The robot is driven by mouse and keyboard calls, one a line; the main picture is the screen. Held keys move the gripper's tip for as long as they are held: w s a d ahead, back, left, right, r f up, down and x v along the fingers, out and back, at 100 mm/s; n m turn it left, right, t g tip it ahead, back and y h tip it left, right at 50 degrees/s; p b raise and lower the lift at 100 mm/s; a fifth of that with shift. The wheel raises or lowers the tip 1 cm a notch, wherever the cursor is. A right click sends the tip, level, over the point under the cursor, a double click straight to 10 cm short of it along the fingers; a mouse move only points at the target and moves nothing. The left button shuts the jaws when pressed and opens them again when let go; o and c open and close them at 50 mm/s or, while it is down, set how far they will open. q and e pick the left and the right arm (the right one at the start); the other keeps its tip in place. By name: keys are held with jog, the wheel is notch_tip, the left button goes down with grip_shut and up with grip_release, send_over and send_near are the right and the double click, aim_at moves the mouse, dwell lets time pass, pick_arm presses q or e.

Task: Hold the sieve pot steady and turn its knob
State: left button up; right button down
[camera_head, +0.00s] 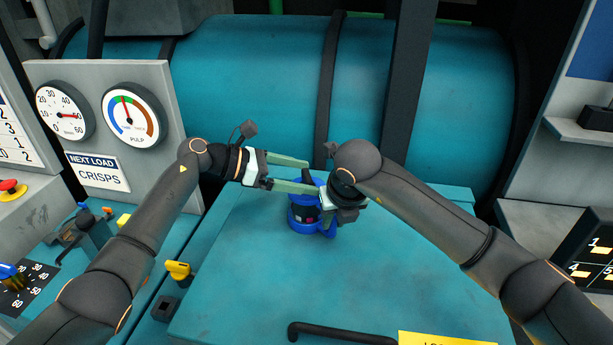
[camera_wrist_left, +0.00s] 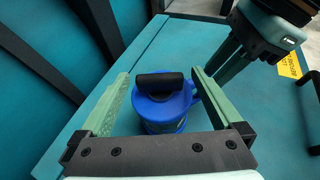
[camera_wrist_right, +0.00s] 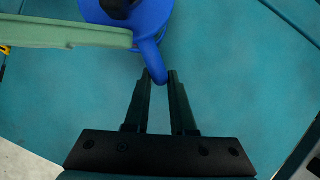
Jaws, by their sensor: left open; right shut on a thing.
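The blue sieve pot (camera_head: 304,224) stands upright on the teal worktop, with a dark window in its side. Its black bar knob (camera_wrist_left: 160,80) sits on the lid; in the head view it is partly hidden behind my left fingers. My left gripper (camera_wrist_left: 160,74) is open, its green fingers on either side of the knob and apart from it. My right gripper (camera_wrist_right: 160,76) is shut on the pot's blue handle (camera_wrist_right: 154,58), which lies between its fingertips. In the head view the right wrist covers this grip. One left finger also shows in the right wrist view (camera_wrist_right: 65,35).
The teal worktop (camera_head: 260,285) is clear around the pot, with a black bar handle (camera_head: 340,333) and yellow label (camera_head: 440,339) at its front. A large teal drum (camera_head: 260,85) is behind. A gauge panel (camera_head: 145,75) and yellow knob (camera_head: 178,270) are left.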

pick_arm(q)
jog(key=shift+w+d+f, duration=0.1)
jog(key=shift+d+f, duration=0.15)
jog(key=shift+d, duration=0.4)
jog(key=c, duration=1.3)
